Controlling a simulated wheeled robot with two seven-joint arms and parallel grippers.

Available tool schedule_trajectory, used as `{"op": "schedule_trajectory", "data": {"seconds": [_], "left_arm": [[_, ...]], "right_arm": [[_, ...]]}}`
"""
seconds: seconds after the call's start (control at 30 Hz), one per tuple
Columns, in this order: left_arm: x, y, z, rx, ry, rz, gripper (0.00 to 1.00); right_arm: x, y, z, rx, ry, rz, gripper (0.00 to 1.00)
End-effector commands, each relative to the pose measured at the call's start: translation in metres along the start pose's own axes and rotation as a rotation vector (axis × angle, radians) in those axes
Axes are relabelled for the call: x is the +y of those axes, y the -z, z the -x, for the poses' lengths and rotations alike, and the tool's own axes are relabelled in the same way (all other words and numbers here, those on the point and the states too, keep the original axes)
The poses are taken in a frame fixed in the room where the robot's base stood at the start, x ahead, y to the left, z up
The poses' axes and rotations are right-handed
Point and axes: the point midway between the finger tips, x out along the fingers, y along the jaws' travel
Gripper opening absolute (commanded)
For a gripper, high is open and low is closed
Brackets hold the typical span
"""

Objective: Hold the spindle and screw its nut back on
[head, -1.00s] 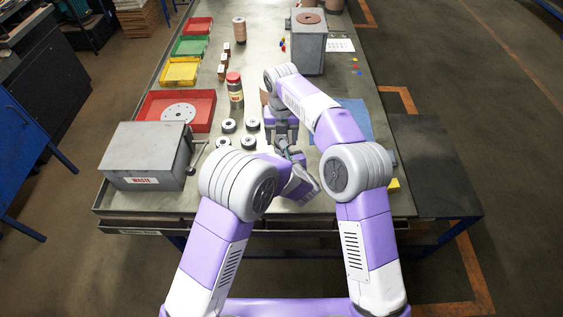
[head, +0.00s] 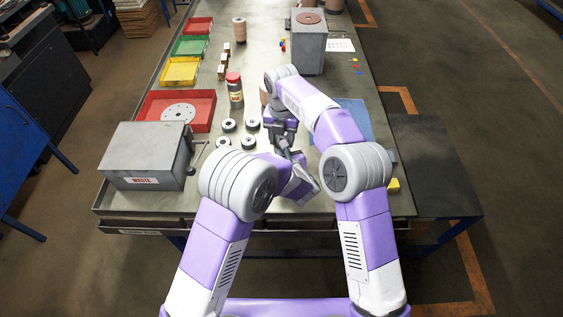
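My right gripper (head: 284,146) points down over the bench's near half, its arm arching in from the right. My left gripper (head: 292,160) is just below it, its arm reaching in low from the left. The two grippers overlap in the picture and meet or nearly meet. I cannot make out the spindle or its nut; anything between the fingers is hidden or too small to tell. Whether either gripper is open or shut does not show.
Several dark-rimmed discs (head: 229,125) lie left of my grippers, near a red-capped jar (head: 235,90). A grey waste box (head: 146,157) stands at the near left. Red (head: 206,108), yellow and green trays line the left edge. A blue mat (head: 357,118) lies right, partly behind my arm.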

Motion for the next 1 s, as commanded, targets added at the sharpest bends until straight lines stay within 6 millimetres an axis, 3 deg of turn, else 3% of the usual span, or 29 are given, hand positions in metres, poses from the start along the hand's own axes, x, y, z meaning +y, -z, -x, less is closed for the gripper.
{"op": "schedule_trajectory", "data": {"seconds": [1.0], "left_arm": [[-0.0002,0.0001,0.0002,0.0,0.0,0.0,0.0]], "right_arm": [[0.0005,0.0003,-0.0014,-0.001,-0.001,-2.061,0.11]]}}
